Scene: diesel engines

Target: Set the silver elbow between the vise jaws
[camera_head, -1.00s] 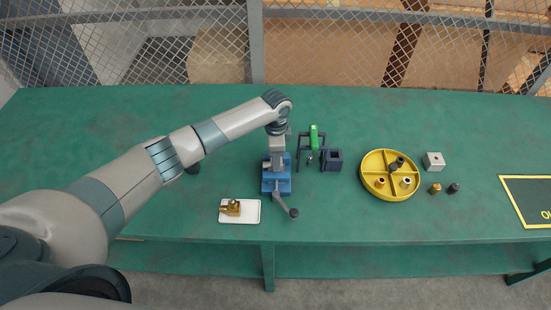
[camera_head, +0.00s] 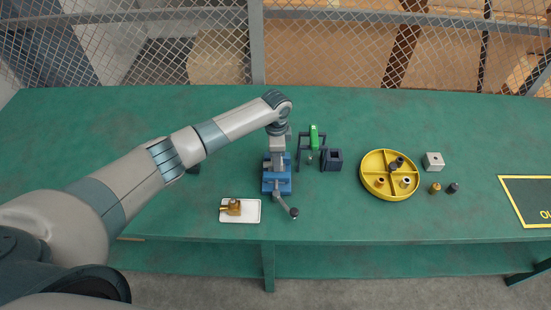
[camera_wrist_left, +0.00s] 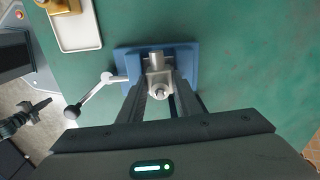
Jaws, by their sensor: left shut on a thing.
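The silver elbow (camera_wrist_left: 159,82) shows in the left wrist view between the two dark fingers of my left gripper (camera_wrist_left: 160,76), which is shut on it. The blue vise (camera_wrist_left: 190,60) is directly beyond the elbow in that view, and the elbow overlaps the vise's jaw area. I cannot tell whether the elbow touches the jaws. In the head view my left gripper (camera_head: 276,158) points down over the vise (camera_head: 277,184), and the elbow cannot be made out there. The vise's handle (camera_wrist_left: 95,95) sticks out to the left in the wrist view. My right gripper is not in view.
A white tray (camera_head: 250,218) with a brass fitting (camera_head: 233,207) is left of the vise. Right of it are a green-handled tool on a stand (camera_head: 314,137), a dark square block (camera_head: 332,160) and a yellow round tray (camera_head: 373,184) with fittings. The green bench (camera_head: 440,125) is clear behind.

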